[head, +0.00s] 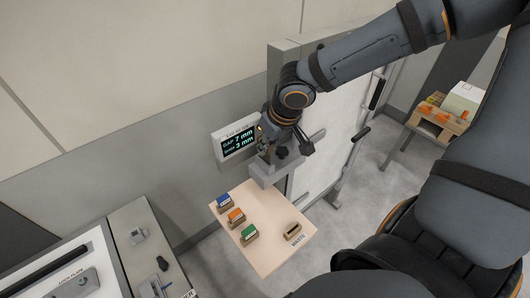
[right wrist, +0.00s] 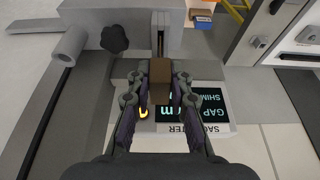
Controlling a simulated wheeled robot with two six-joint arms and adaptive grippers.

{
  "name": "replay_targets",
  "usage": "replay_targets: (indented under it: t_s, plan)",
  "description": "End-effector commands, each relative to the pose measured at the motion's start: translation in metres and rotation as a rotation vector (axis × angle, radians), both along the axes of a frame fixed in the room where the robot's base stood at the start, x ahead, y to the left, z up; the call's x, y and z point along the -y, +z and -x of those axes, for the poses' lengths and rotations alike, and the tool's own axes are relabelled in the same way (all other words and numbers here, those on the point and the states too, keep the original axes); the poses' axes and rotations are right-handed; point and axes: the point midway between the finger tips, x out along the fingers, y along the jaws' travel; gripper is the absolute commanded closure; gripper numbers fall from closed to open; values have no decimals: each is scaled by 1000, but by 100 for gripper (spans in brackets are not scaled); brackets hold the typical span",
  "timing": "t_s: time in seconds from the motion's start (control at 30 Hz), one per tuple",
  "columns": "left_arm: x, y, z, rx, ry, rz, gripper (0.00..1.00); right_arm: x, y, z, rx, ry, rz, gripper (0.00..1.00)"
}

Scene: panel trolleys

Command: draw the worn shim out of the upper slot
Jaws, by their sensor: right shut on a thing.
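My right gripper (right wrist: 160,88) is shut on a brown block-like piece, the worn shim (right wrist: 160,72), held between its two fingertips in the right wrist view. The shim points toward the grey slotted block (right wrist: 205,42). I cannot tell whether its far end is still inside the slot. In the head view, my right gripper (head: 268,153) is beside the grey block (head: 275,175) at the edge of the white panel (head: 330,130); the shim is hidden there. My left gripper is not in view.
A gauge display (head: 237,144) reading "7 mm" and "3 mm" is close beside my gripper. Below, a pale board (head: 262,262) carries blue (head: 223,201), orange (head: 236,215) and green (head: 249,232) pieces in holders and a waste slot (head: 293,232). A black knob (right wrist: 114,39) sits near the block.

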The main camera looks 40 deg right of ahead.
Motion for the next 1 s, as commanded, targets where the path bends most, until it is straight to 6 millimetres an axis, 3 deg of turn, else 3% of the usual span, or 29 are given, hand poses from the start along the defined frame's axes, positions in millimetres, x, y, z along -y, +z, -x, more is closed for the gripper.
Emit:
replay_targets:
  t_s: [0.5, 1.0]
  plan:
    - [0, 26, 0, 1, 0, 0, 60, 0, 33, 0, 1, 0, 0, 100]
    - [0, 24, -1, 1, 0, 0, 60, 0, 54, 0, 0, 0, 0, 100]
